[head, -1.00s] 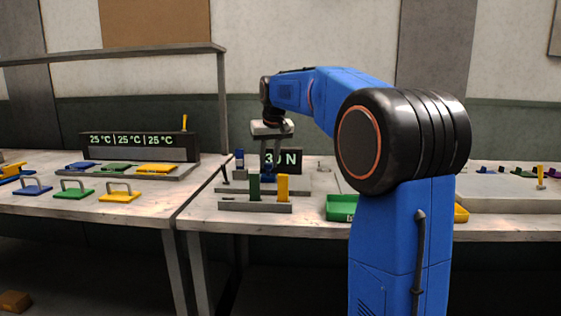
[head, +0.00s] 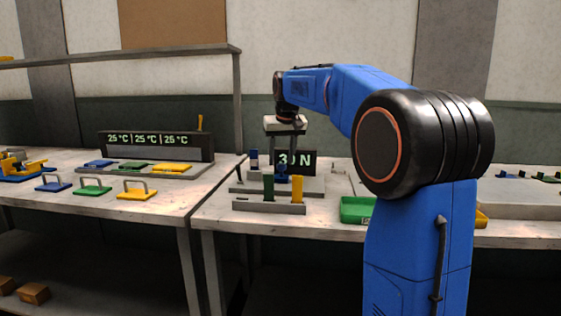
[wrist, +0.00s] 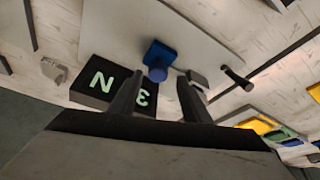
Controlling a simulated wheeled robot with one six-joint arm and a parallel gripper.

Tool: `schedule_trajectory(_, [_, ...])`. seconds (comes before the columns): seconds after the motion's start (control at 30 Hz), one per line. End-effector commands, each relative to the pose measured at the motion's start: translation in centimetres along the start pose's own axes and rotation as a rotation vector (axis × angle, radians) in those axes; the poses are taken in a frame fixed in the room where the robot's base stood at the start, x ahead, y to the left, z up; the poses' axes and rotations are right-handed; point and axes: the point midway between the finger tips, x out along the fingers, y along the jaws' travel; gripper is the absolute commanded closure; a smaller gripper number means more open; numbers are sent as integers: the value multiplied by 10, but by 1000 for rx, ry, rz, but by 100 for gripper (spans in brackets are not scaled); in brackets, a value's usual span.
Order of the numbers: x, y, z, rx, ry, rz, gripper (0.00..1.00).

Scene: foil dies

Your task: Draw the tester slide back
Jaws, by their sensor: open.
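The tester stands on the right-hand bench, with a grey base (head: 312,187) and a dark display (head: 303,162) reading "30 N", partly covered by my gripper. A blue piece (head: 283,176) sits on the base in front of the display. In the wrist view it is a blue block with a round stub (wrist: 158,55). A dark knobbed post (wrist: 237,78) stands beside it; I cannot tell surely which part is the slide. My gripper (head: 285,148) is open and empty above the tester. In the wrist view its fingers (wrist: 160,82) point towards the blue piece, apart from it.
A grey rack (head: 268,207) with a green and a yellow upright piece stands in front of the tester. A green tray (head: 356,209) lies to its right. The left bench holds handled plates (head: 137,190) and a temperature display (head: 155,141). A shelf post (head: 238,105) rises left of the tester.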

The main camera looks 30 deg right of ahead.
Motion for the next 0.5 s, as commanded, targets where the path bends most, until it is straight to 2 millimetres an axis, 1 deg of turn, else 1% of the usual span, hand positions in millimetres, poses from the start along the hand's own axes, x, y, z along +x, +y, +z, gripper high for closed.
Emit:
schedule_trajectory(0.1, [-23, 0, -1, 0, 4, 0, 57])
schedule_trajectory(0.5, [-102, -1, 0, -1, 4, -1, 57])
